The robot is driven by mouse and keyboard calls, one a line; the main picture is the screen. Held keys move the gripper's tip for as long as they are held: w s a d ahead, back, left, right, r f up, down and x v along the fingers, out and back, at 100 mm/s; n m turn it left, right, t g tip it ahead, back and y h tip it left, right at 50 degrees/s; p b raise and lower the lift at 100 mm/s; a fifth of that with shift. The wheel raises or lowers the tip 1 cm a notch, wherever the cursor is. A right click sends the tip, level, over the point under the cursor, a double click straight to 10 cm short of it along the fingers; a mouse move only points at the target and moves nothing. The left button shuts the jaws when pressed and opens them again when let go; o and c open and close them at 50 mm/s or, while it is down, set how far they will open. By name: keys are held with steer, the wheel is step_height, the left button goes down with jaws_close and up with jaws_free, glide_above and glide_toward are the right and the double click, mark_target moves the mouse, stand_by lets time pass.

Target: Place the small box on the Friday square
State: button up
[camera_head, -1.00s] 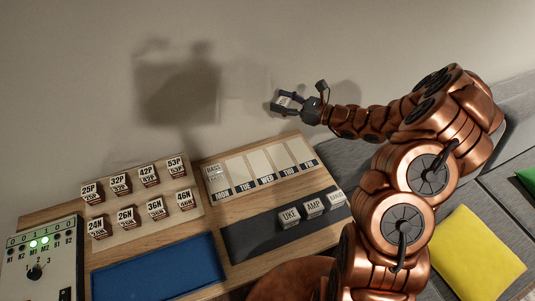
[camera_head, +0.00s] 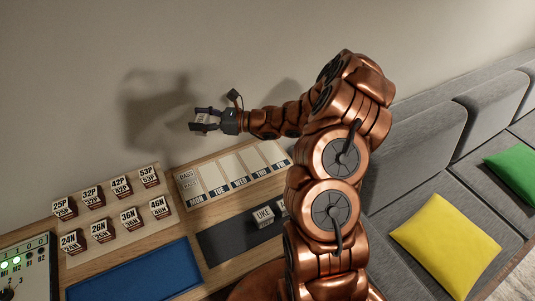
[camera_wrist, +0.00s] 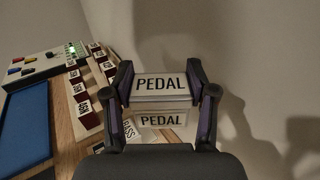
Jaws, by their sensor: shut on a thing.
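My gripper (camera_head: 205,122) is shut on a small white box lettered PEDAL (camera_wrist: 160,82), held between its two fingers in the wrist view. In the head view the gripper is in the air, against the wall, above the left part of the day board in the picture. The day board (camera_head: 232,167) has a row of pale squares with day labels. The Friday square (camera_head: 271,151) is at its right end and looks bare. A BASS box (camera_head: 186,180) is on the Monday square, also partly seen in the wrist view (camera_wrist: 128,127).
Several lettered boxes (camera_head: 128,218) stand on a board at the left. A blue tray (camera_head: 135,275) and a switch panel (camera_head: 20,265) are in front. The wall is close behind.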

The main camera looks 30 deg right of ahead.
steer(key=s+d+f+m+t+h+b, duration=0.2)
steer(key=d+f+h+b, duration=0.1)
steer(key=d+b, duration=0.35)
steer(key=s+d+f+m+t+h+b, duration=0.1)
steer(key=d+f+m+t+h+b, duration=0.15)
steer(key=d+b, duration=0.4)
steer(key=s+d+f+m+t+h+b, duration=0.1)
steer(key=s+d+f+m+h+b, duration=0.2)
steer(key=d, duration=0.6)
steer(key=shift+n, duration=0.25)
steer(key=shift+w+f+b, duration=0.15)
steer(key=shift+f, duration=1.45)
steer(key=shift+w+f+b, duration=0.1)
steer(key=shift+w+f, duration=0.1)
steer(key=shift+f, duration=1.45)
steer(key=shift+w+f+b, duration=0.15)
steer(key=shift+f, duration=1.45)
steer(key=shift+f, duration=0.1)
steer(key=o, duration=1.2)
steer(key=shift+b+v, duration=0.55)
steer(key=shift+v, duration=5.5)
